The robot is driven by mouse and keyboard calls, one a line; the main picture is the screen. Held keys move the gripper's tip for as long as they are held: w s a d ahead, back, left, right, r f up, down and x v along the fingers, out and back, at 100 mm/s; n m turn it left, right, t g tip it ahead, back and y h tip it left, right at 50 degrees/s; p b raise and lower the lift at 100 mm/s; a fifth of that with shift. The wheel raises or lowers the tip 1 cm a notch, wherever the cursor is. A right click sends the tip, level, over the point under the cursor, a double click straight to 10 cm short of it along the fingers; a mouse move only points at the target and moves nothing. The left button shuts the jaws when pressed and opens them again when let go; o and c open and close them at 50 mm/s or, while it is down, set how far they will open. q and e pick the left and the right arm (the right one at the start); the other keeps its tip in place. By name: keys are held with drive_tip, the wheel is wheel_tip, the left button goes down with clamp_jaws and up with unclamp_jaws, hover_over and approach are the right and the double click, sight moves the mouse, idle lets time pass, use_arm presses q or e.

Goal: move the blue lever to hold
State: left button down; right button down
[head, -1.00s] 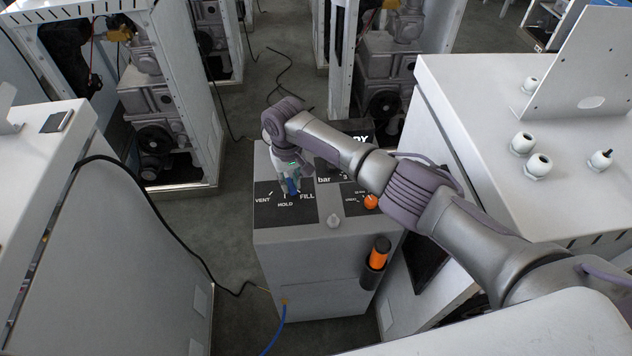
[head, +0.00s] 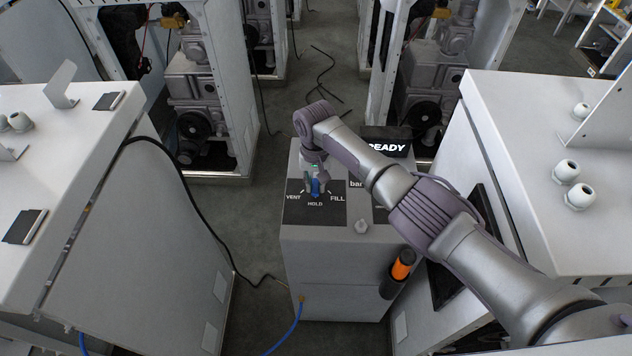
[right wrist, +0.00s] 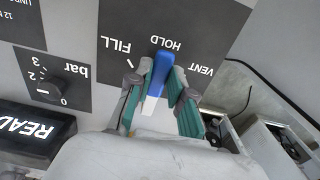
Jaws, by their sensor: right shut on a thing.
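The blue lever (head: 315,187) sits on the black VENT/HOLD/FILL panel (head: 332,215) of the grey dispenser. In the head view it points down to the HOLD label. In the right wrist view the lever (right wrist: 157,76) also points at HOLD, between FILL and VENT. My right gripper (head: 314,180) is over the panel. In the right wrist view its two fingers (right wrist: 161,80) lie on either side of the lever, shut on it. The lever's pivot is partly hidden by my gripper. My left gripper is not in view.
A READY sign (head: 386,142) stands at the cabinet's back. A bar knob (right wrist: 62,92) is beside the panel. A small grey knob (head: 361,227) and an orange-and-black handle (head: 401,268) are at the front. White cabinets flank both sides, with a gap on the left.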

sight(315, 187)
drive_tip(key=shift+w, duration=0.1)
drive_tip(key=c, duration=1)
unclamp_jaws()
drive_tip(key=shift+c, duration=0.2)
wheel_tip(315, 187, up, 12)
